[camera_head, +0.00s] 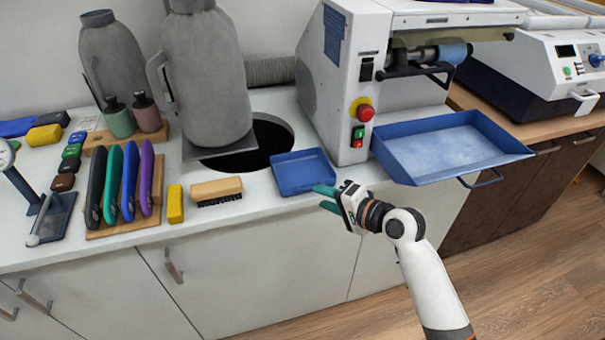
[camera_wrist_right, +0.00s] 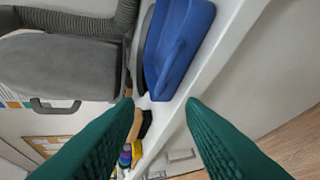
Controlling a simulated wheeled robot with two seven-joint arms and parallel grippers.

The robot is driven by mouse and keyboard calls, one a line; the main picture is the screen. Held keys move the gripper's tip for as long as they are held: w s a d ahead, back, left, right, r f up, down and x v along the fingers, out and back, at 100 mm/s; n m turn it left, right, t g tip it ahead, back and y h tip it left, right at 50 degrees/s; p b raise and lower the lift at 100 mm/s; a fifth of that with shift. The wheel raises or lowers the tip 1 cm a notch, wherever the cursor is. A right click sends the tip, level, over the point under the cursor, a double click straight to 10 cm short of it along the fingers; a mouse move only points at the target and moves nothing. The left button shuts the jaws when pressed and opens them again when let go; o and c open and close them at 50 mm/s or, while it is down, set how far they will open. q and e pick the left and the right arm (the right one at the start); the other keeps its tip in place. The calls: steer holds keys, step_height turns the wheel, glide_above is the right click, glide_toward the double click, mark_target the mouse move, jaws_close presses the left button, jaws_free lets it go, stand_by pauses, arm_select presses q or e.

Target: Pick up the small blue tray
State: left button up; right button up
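The small blue tray (camera_head: 301,171) lies on the white counter, near its front edge, between the brush and the white machine. It also shows in the right wrist view (camera_wrist_right: 180,48), beyond the fingers. My right gripper (camera_head: 326,198) has green fingers and is at the tray's front right corner in the head view. In the right wrist view its fingers (camera_wrist_right: 160,104) are spread apart with nothing held between them. The head view does not clearly show whether a finger touches the tray. My left gripper is not in view.
A wooden brush (camera_head: 217,189) and a yellow block (camera_head: 175,204) lie left of the tray. A grey vessel (camera_head: 203,85) stands behind it by a dark round hole. The white machine (camera_head: 345,80) with a large blue tray (camera_head: 447,148) stands to the right. Counter front edge is close.

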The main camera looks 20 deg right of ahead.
steer(key=x, duration=0.6)
steer(key=shift+p, duration=0.3)
steer(key=shift+w, duration=0.1)
jaws_close()
